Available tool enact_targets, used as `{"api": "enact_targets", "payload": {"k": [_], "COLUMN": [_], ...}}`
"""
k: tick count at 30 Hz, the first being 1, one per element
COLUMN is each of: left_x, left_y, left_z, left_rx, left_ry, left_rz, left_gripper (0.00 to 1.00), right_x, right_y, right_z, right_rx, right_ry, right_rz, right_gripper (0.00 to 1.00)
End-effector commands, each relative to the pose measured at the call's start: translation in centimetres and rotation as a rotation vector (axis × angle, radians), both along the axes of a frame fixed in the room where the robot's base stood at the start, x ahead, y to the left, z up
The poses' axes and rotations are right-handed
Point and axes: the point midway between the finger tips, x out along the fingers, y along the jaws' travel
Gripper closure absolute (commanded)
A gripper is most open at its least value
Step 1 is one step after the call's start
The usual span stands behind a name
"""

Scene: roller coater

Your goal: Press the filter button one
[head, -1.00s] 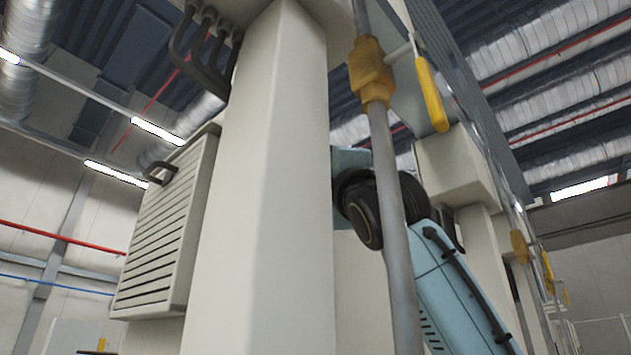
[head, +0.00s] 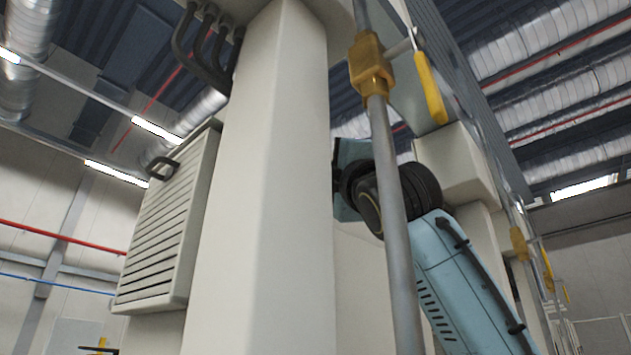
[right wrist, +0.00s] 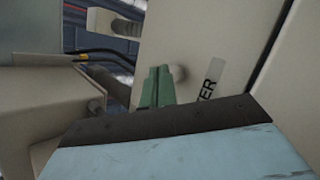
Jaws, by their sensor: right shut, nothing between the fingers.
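In the right wrist view my right gripper (right wrist: 158,76) has its two green fingers shut together with nothing between them. Its tips are in front of a pale panel (right wrist: 222,42). A small pale rounded knob (right wrist: 179,74) shows just right of the fingertips, partly hidden by them; I cannot tell whether they touch. My left gripper is in neither view.
In the head view a wide white column (head: 262,190) fills the middle, with a louvred box (head: 168,225) on its left. A grey pipe (head: 392,220) with a yellow valve (head: 369,66) and yellow lever (head: 431,88) stands before my right arm. Dark cables (right wrist: 105,54) lie left of the fingers.

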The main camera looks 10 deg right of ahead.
Motion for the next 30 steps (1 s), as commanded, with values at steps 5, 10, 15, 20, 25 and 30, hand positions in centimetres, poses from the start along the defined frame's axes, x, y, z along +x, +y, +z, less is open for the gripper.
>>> {"api": "enact_targets", "payload": {"k": [5,10,15,20,25,30], "left_x": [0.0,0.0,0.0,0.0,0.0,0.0], "left_y": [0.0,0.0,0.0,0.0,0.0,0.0], "left_z": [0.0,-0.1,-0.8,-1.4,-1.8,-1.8], "left_rx": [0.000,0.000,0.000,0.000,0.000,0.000], "left_ry": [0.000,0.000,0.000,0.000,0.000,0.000], "left_rz": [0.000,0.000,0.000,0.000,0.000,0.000], "left_gripper": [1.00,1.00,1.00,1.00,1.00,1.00], "right_x": [-0.1,-0.3,-1.5,-2.7,-3.8,-4.0], "right_y": [-0.1,-0.2,-1.2,-2.2,-3.0,-3.2], "right_z": [0.0,0.0,0.0,0.0,0.0,0.0], "right_rx": [0.000,0.000,0.002,0.001,0.001,0.001], "right_ry": [0.000,-0.001,-0.003,-0.003,-0.002,0.000], "right_rz": [0.000,-0.001,-0.002,-0.003,-0.002,-0.001], "right_gripper": [1.00,1.00,1.00,1.00,1.00,1.00]}}
